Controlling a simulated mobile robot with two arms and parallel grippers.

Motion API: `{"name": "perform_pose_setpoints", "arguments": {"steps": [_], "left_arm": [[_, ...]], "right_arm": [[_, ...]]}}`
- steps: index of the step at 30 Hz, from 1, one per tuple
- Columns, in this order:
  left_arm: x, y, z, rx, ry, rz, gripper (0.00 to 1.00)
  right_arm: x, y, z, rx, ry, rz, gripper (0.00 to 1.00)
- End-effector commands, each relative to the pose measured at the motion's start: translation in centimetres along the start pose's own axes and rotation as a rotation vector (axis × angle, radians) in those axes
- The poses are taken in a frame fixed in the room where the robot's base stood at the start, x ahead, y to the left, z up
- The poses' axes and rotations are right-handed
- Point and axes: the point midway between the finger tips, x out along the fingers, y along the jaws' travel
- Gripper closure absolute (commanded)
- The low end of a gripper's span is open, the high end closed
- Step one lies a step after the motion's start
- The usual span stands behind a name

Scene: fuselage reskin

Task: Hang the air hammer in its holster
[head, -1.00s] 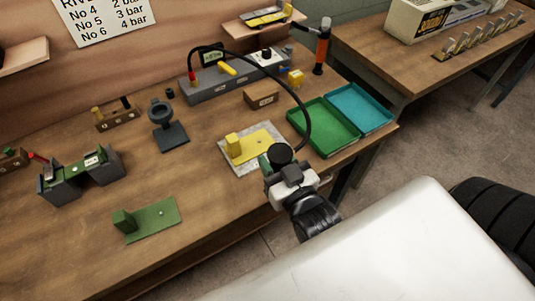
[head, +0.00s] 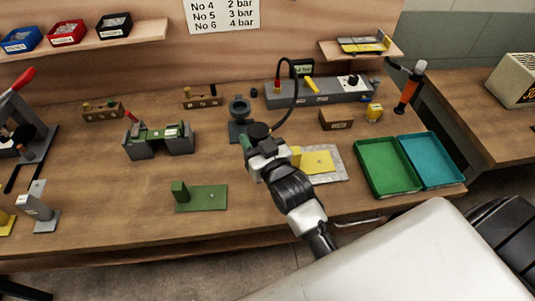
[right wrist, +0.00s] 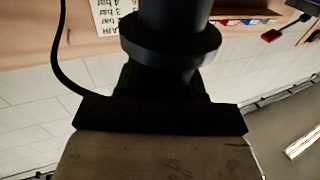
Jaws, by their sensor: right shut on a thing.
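My right gripper (head: 253,143) is shut on the air hammer (head: 258,130), whose dark round end and a bit of green show at the jaws in the head view. A black hose loops from it to the grey air unit. In the right wrist view the hammer is a dark, collared cylinder (right wrist: 170,40). The holster (head: 238,106), a dark ring cup on a stand, is on the bench just behind and left of the gripper. The hammer appears apart from the cup, though its lower part is hidden. My left gripper is not in view.
The grey air unit (head: 335,92) stands at the back. A yellow block on a plate (head: 318,162) lies right of my gripper, green (head: 388,187) and teal trays beyond. A green fixture (head: 205,198) and a grey stand (head: 160,147) are to the left.

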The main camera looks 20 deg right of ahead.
Motion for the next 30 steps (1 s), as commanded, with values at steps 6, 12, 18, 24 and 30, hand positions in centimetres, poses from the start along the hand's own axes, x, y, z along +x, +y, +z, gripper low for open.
{"name": "perform_pose_setpoints", "arguments": {"steps": [6,12,18,24,30], "left_arm": [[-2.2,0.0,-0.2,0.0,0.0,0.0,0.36],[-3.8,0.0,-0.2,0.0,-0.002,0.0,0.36],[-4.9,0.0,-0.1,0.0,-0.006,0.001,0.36],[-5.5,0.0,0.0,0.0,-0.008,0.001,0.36],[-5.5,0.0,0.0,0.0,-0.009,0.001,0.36]], "right_arm": [[7.0,0.5,-4.0,-0.008,0.014,-0.023,0.89],[13.1,1.7,-8.1,-0.016,0.012,-0.026,0.89],[17.7,3.1,-12.2,-0.02,0.008,-0.016,0.89],[20.1,4.1,-14.8,-0.02,0.005,-0.006,0.89],[20.7,4.3,-15.3,-0.02,0.004,-0.003,0.89]]}}
